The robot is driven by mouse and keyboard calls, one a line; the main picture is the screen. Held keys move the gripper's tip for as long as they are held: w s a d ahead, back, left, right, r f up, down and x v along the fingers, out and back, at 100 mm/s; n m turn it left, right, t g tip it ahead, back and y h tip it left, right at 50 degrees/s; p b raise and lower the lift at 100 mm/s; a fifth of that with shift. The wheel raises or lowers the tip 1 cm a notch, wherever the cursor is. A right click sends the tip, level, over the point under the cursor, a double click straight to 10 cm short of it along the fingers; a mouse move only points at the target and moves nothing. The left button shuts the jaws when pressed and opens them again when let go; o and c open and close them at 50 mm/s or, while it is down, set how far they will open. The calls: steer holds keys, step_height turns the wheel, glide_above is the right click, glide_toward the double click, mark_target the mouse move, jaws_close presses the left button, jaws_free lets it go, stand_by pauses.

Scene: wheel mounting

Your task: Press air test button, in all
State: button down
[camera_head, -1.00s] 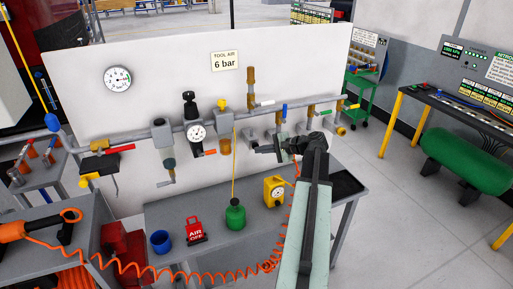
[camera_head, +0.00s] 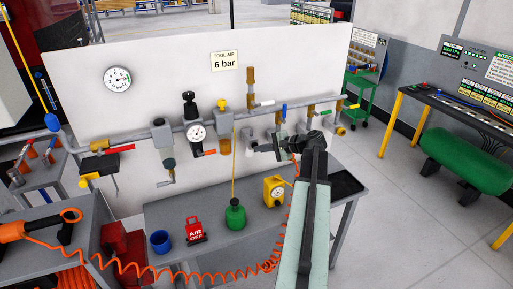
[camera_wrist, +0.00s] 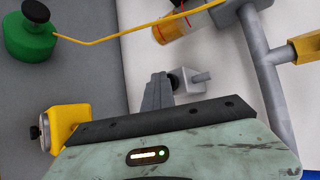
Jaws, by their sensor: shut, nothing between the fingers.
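I see no control I can read as an air test button. In the wrist view my gripper (camera_wrist: 155,90) is shut and empty, its fingers pointing at the pale wall panel. A small grey fitting with a black cap (camera_wrist: 183,82) sits just right of the fingertips; I cannot tell whether they touch. In the head view my gripper (camera_head: 262,146) is in front of the white panel (camera_head: 310,65), below the air pipe (camera_head: 225,125), partly hidden by my arm. A yellow gauge box (camera_head: 275,190) stands on the bench below it and shows in the wrist view (camera_wrist: 72,125).
Valves and a regulator gauge (camera_head: 196,132) line the pipe.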

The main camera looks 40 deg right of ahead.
steer(key=shift+s, duration=0.1)
steer(key=shift+s+a, duration=0.3)
steer(key=shift+s, duration=0.45)
steer(key=s, duration=0.1)
steer(key=s+a, duration=0.1)
steer(key=s, duration=0.1)
steer(key=s+a, duration=0.1)
steer(key=shift+s, duration=0.3)
stand_by(0.4)
